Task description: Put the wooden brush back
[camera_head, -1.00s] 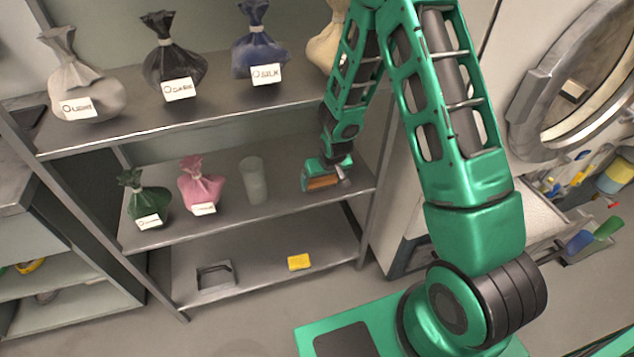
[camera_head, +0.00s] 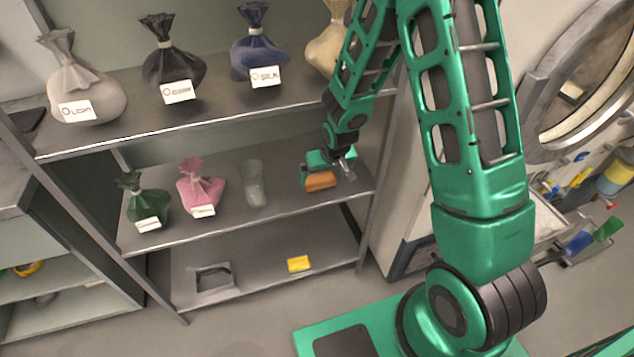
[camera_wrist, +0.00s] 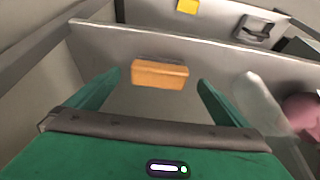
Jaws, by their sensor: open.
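The wooden brush (camera_head: 321,181) is an orange-brown block with a darker strip along one side. It lies on the middle shelf (camera_head: 280,204) of the grey rack, toward the right end. In the wrist view the brush (camera_wrist: 159,74) lies ahead of and between the two green fingers (camera_wrist: 160,88), which are spread apart. I see clear gaps on both sides of the brush. The gripper holds nothing.
A translucent bottle (camera_head: 254,184), a pink bag (camera_head: 201,186) and a green bag (camera_head: 146,202) stand left on the same shelf. Labelled sacks (camera_head: 262,48) line the shelf above. Below are a yellow block (camera_head: 299,264) and a grey frame (camera_head: 214,277).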

